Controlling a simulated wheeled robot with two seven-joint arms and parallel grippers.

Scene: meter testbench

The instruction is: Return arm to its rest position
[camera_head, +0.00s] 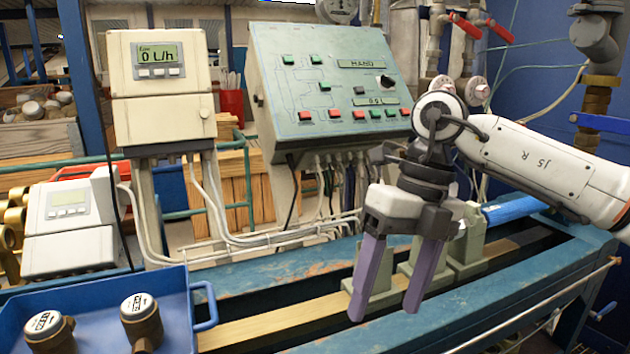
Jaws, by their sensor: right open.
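My right gripper (385,304) hangs down from the white right arm (545,165) that comes in from the right. Its two purple fingers are apart, with nothing visible between them. The fingers are in front of grey-green clamp blocks (468,250) on the blue bench (285,283); I cannot tell whether they touch. My left gripper is out of view.
A blue tray (206,338) with two brass meters (142,318) (47,333) stands at the lower left. Behind the bench are a control panel (330,88) with coloured buttons and a flow display box (160,85). Red-handled valves (466,26) and pipes stand behind the arm.

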